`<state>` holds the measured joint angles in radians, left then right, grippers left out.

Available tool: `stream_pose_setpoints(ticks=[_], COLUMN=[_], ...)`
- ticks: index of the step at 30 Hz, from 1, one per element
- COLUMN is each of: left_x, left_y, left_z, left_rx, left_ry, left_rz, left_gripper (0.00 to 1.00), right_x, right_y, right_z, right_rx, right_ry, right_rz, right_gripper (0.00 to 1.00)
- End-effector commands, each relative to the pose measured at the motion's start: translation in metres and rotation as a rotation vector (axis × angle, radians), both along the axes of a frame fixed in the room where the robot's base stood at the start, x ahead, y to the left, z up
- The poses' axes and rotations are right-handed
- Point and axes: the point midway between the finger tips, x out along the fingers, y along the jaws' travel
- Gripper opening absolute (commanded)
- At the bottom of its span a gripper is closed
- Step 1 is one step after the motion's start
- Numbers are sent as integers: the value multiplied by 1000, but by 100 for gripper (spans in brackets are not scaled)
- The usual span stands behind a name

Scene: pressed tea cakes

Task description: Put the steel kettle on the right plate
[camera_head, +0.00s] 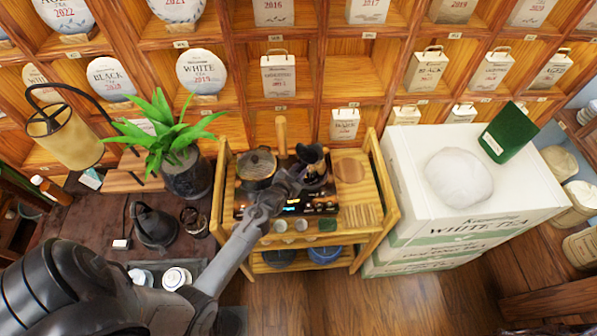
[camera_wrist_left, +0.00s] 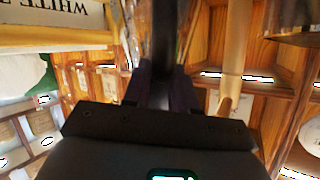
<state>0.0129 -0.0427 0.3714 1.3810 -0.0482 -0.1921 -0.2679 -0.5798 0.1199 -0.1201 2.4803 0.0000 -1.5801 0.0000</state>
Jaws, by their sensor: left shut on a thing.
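The steel kettle (camera_head: 314,173) shows small and dark over the right side of the black hob (camera_head: 287,207). My left arm reaches in from the lower left, and its gripper (camera_head: 296,174) is shut on the kettle's dark handle (camera_head: 308,152). In the left wrist view a dark upright bar (camera_wrist_left: 164,35) stands between the fingers (camera_wrist_left: 163,85). The kettle and my gripper cover the right plate, so I cannot tell whether the kettle touches it. My right gripper is not in view.
A lidded pot (camera_head: 257,170) stands on the hob's left side. The hob is on a wooden cart (camera_head: 384,196), with small cups along its front. A dark teapot (camera_head: 155,227) and a potted plant (camera_head: 187,178) stand left. White tea boxes (camera_head: 405,165) are stacked right.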

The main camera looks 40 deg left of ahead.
Motion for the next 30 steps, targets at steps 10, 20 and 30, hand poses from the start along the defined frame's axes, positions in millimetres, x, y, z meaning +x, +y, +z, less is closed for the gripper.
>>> stream_pose_setpoints(ticks=[10,20,30], left_x=[2,2,1], left_y=[1,1,0], left_z=[0,-5,-8], left_rx=[3,4,1], left_ry=[-10,-10,-5], left_rz=[0,-1,0], left_gripper=[0,0,37], right_x=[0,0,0], right_y=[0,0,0], right_z=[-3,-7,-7], right_rx=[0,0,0], right_ry=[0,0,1], right_rz=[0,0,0], right_gripper=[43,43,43])
